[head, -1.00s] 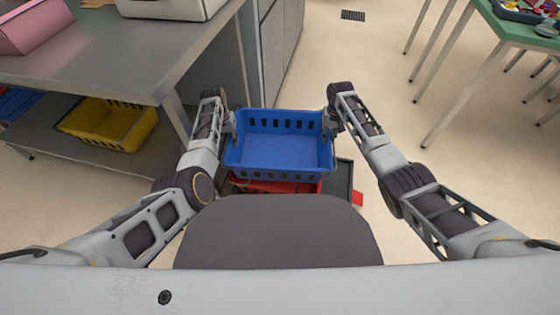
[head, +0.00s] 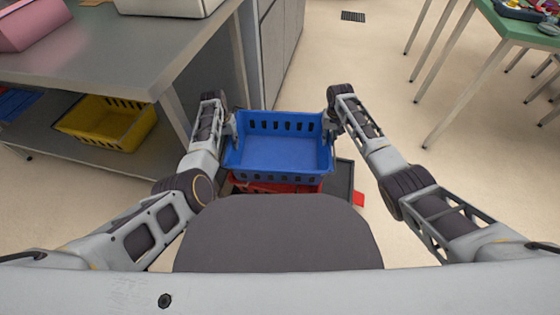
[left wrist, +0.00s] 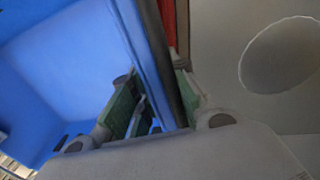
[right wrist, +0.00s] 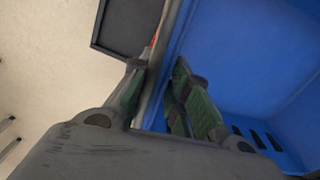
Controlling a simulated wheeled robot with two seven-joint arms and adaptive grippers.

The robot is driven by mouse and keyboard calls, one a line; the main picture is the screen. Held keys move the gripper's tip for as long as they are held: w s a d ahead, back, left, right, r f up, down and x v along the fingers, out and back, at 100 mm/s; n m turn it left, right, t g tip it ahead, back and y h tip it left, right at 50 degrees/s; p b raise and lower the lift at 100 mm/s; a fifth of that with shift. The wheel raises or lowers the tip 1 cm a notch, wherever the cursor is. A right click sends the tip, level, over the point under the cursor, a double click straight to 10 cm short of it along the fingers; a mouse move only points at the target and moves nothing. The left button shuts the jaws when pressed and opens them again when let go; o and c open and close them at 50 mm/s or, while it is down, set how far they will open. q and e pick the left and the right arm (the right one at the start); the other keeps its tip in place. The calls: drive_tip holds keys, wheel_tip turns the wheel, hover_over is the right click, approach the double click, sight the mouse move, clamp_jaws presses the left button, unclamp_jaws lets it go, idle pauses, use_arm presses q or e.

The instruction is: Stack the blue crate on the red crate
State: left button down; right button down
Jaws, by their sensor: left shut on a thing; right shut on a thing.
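The blue crate (head: 284,153) is in the middle of the head view, empty and roughly level. The red crate (head: 280,188) shows below it, mostly hidden by the blue crate and my body; I cannot tell whether the two touch. My left gripper (head: 231,125) is shut on the blue crate's left wall, and the left wrist view shows its fingers (left wrist: 155,110) on either side of that wall. My right gripper (head: 330,122) is shut on the right wall, with its fingers (right wrist: 155,95) around it in the right wrist view.
A dark flat platform (head: 343,180) shows beside the red crate, with a small red piece (head: 359,198) at its edge. A metal table (head: 130,60) with a yellow crate (head: 108,122) on its lower shelf stands left. A green table (head: 520,30) stands right. Floor between is clear.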

use_arm(q)
drive_tip(key=shift+a+f+b, duration=0.35)
drive_tip(key=shift+a, duration=0.2)
use_arm(e)
drive_tip(key=shift+d+f, duration=0.4)
drive_tip(key=shift+d, duration=0.1)
use_arm(q)
drive_tip(key=c, duration=1.8)
unclamp_jaws()
drive_tip(key=shift+f, duration=0.1)
drive_tip(key=shift+c, duration=0.2)
use_arm(e)
drive_tip(key=c, duration=1.8)
unclamp_jaws()
drive_tip(key=shift+f, duration=0.1)
use_arm(q)
drive_tip(key=o, duration=0.4)
use_arm(e)
drive_tip(key=o, duration=0.4)
use_arm(q)
drive_tip(key=shift+d, duration=0.2)
use_arm(e)
drive_tip(key=shift+o, duration=0.2)
drive_tip(key=shift+a, duration=0.2)
use_arm(q)
drive_tip(key=shift+r, duration=0.25)
use_arm(e)
drive_tip(key=shift+a, duration=0.1)
